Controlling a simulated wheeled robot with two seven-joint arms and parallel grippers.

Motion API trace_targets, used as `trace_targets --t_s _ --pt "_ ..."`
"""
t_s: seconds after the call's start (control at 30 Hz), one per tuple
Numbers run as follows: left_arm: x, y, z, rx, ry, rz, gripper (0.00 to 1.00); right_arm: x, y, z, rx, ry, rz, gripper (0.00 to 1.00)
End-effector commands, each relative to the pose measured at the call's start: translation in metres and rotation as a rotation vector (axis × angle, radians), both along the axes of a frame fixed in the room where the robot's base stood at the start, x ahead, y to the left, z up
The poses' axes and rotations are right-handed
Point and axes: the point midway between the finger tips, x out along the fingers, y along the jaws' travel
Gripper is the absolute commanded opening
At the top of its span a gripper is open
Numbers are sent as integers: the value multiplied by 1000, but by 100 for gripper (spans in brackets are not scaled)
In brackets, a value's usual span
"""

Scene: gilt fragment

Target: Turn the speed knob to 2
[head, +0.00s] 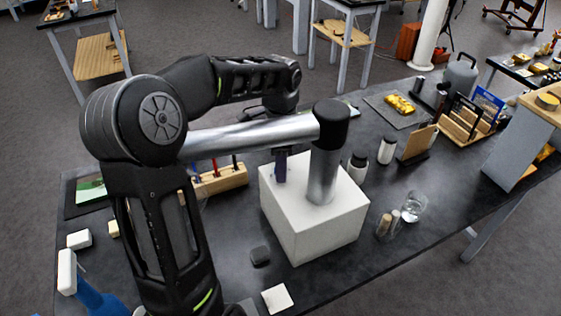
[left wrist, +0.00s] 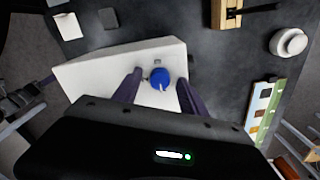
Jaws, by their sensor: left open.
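A white box (head: 315,230) stands on the dark bench in the head view. In the left wrist view its white surface (left wrist: 95,72) carries a round blue knob (left wrist: 159,77). A pale pointer on the knob points down in that picture, slightly right. The scale marks are too small to read. My left gripper (left wrist: 160,80) is open, with its dark purple fingers on either side of the knob and visible gaps to it. Their depth is unclear. In the head view, part of the left gripper (head: 281,166) shows at the box's far left; the knob is hidden. My right gripper is not in view.
A silver post (head: 323,178) with a black elbow and horizontal tube crosses in front of the left gripper. A wooden rack (head: 222,180) stands left of the box. Dark-capped bottles (head: 387,150) and a glass beaker (head: 413,208) stand right. A dark block (head: 260,256) lies in front.

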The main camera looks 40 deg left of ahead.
Motion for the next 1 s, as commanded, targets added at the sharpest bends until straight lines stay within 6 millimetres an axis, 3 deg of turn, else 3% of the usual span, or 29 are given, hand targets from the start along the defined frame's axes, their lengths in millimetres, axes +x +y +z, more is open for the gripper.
trace_targets --t_s 0.07,0.67,1.0 --pt "0 0 0 0 0 0 50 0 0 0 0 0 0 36" --pt "0 0 1 1 -1 0 1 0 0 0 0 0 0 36" --pt "0 0 1 1 -1 -6 0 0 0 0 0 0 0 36"
